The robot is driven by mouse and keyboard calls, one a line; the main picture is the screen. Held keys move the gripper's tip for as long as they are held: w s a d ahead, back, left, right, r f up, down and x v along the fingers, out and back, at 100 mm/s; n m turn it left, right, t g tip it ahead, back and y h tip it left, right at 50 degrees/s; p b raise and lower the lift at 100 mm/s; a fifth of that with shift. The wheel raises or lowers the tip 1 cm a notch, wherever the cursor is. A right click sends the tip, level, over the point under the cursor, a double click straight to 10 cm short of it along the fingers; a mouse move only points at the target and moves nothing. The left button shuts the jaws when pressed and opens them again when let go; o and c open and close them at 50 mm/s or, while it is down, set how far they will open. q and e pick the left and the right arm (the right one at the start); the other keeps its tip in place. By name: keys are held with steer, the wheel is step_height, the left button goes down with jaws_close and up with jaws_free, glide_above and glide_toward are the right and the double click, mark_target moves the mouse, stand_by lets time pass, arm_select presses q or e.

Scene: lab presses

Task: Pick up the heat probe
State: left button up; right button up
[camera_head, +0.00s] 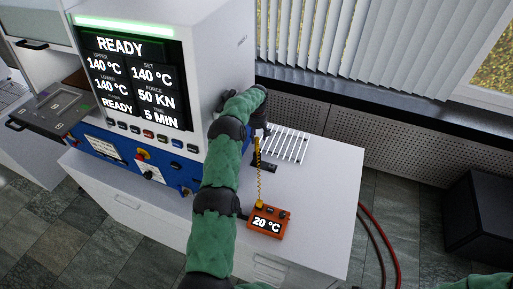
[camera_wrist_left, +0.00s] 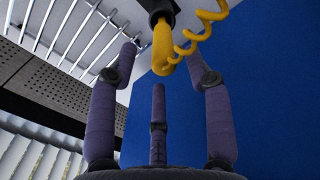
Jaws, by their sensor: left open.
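The heat probe shows in the left wrist view as a yellow handle (camera_wrist_left: 163,45) with a black part at its upper end and a coiled yellow cable. In the head view the coiled cable (camera_head: 258,180) runs from the orange meter (camera_head: 267,222), which reads 20 °C, up to my left gripper (camera_head: 262,131); the probe's handle is mostly hidden there. My left gripper (camera_wrist_left: 160,62) is open, its three fingers spread. The yellow handle shows between and beyond the fingertips; I cannot tell whether any finger touches it. My right gripper is not in view.
A white press with a READY display (camera_head: 127,70) stands left of my left arm. A rack of pale bars (camera_head: 284,146) and a small black object (camera_head: 265,168) lie on the white bench top (camera_head: 318,190). Bench room right of the meter is free. Window blinds hang behind.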

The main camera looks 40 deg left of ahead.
mark_target(257, 143)
arm_select(q)
steer(key=shift+s+d+f, duration=0.1)
steer(key=shift+s+f, duration=0.05)
steer(key=shift+f, duration=0.25)
step_height(257, 143, down, 4)
steer(key=shift+f, duration=0.15)
steer(key=shift+s, duration=0.1)
jaws_close()
